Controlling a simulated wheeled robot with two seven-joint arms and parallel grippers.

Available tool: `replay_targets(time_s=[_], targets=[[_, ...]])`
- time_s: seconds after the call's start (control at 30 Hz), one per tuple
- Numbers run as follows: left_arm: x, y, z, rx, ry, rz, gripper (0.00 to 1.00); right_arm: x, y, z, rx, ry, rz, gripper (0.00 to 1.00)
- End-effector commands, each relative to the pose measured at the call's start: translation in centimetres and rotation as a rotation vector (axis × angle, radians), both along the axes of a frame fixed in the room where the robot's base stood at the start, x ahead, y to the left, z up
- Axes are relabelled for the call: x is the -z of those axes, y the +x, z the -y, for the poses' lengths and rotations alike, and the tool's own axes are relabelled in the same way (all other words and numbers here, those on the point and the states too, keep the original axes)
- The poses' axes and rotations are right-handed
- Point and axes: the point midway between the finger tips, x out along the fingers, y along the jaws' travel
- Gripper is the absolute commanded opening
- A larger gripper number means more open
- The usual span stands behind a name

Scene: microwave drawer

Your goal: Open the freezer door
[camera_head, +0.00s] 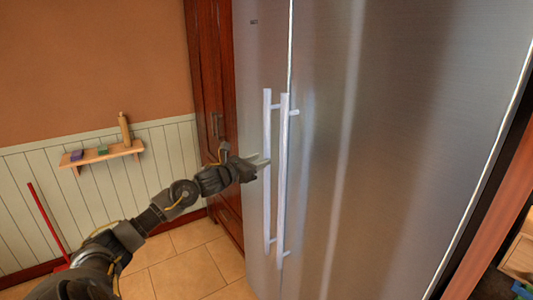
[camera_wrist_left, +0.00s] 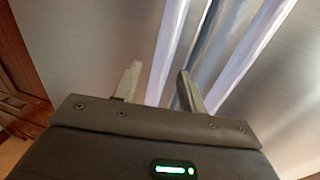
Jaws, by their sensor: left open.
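A stainless steel fridge-freezer has a narrow left door (camera_head: 262,60) and a wide right door (camera_head: 400,130), both shut. The left door's long vertical handle (camera_head: 267,200) and the right door's handle (camera_head: 281,190) stand side by side at the seam. My left gripper (camera_head: 264,160) is open at the left handle, around its mid-height. In the left wrist view, the left handle (camera_wrist_left: 170,40) passes between the lines of the two fingers (camera_wrist_left: 159,72). The right handle (camera_wrist_left: 250,50) lies right of them. I cannot tell whether the fingers touch the handle. My right gripper is out of view.
A tall red-brown wooden cabinet (camera_head: 208,60) stands left of the fridge. A small wall shelf (camera_head: 103,155) holds a bottle-like object and small items. A red pole (camera_head: 46,215) leans at the far left. Tiled floor (camera_head: 185,265) is clear before the cabinet.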

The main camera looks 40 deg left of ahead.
Motion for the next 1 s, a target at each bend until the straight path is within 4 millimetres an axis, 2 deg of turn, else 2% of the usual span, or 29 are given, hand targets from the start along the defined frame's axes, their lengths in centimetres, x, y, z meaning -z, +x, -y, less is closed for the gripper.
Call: replay_targets(time_s=[0.1,0.3,0.67,1.0], targets=[[-0.4,1.8,0.3,0.001,-0.004,0.002,0.41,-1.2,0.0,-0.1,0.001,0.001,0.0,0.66],[-0.2,3.7,0.4,0.001,-0.001,0.0,0.41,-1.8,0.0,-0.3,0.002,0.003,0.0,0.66],[0.0,4.1,0.5,0.001,0.0,-0.001,0.41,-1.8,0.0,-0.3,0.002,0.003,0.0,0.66],[0.0,4.0,0.5,0.001,0.0,0.0,0.0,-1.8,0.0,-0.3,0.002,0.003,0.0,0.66]])
